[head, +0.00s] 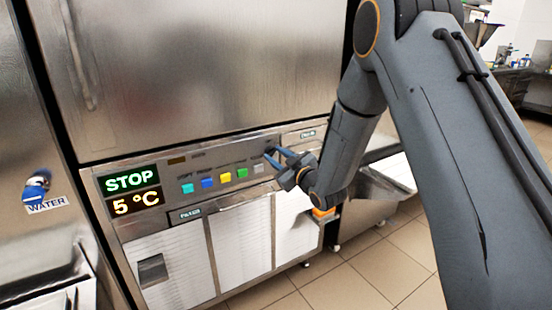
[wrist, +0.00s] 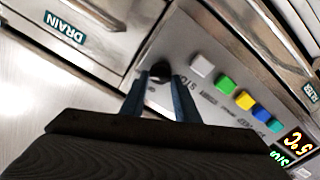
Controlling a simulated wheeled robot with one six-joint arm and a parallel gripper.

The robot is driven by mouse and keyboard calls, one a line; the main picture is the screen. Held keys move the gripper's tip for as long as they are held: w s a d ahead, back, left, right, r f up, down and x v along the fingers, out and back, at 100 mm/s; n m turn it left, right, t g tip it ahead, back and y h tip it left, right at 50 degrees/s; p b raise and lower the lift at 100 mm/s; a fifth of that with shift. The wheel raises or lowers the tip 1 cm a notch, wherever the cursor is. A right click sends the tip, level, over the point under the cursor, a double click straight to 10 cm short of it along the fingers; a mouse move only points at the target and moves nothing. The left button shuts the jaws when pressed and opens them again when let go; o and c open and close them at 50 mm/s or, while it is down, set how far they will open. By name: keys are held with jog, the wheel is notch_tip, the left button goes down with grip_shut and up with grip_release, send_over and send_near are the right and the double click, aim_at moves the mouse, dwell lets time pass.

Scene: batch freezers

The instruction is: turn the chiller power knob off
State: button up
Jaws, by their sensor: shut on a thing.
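The black chiller power knob (wrist: 160,71) is on the grey control panel (wrist: 205,62), past the end of the row of coloured buttons. My gripper (wrist: 159,84) is shut on the knob, with one blue-grey finger on each side of it. In the head view my gripper (head: 276,156) reaches the right part of the panel from the right, and its fingers largely cover the knob. The knob's pointer direction cannot be made out.
Square buttons (head: 225,177) in several colours sit left of my gripper. The display (head: 130,191) reads STOP and 5 °C. A DRAIN label (wrist: 65,27) is on the neighbouring steel front. A blue WATER valve (head: 37,187) is at the far left. Tiled floor (head: 385,262) is clear at lower right.

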jog(key=n+b, duration=0.1)
jog(key=n, duration=0.2)
jog(key=n+b, duration=0.1)
jog(key=n, duration=0.2)
jog(key=shift+s+a+f, duration=0.1)
jog(key=shift+a+f, duration=0.05)
jog(key=shift+f, duration=0.05)
jog(key=n+b, duration=0.3)
jog(key=n, duration=0.3)
jog(key=shift+n, duration=0.3)
jog(key=o, duration=1)
jog(key=shift+a, duration=0.1)
jog(key=shift+o, duration=0.2)
jog(key=shift+s+d, duration=0.1)
jog(key=shift+d, duration=0.1)
jog(key=v, duration=0.7)
jog(key=shift+s, duration=0.25)
jog(key=shift+d, duration=0.15)
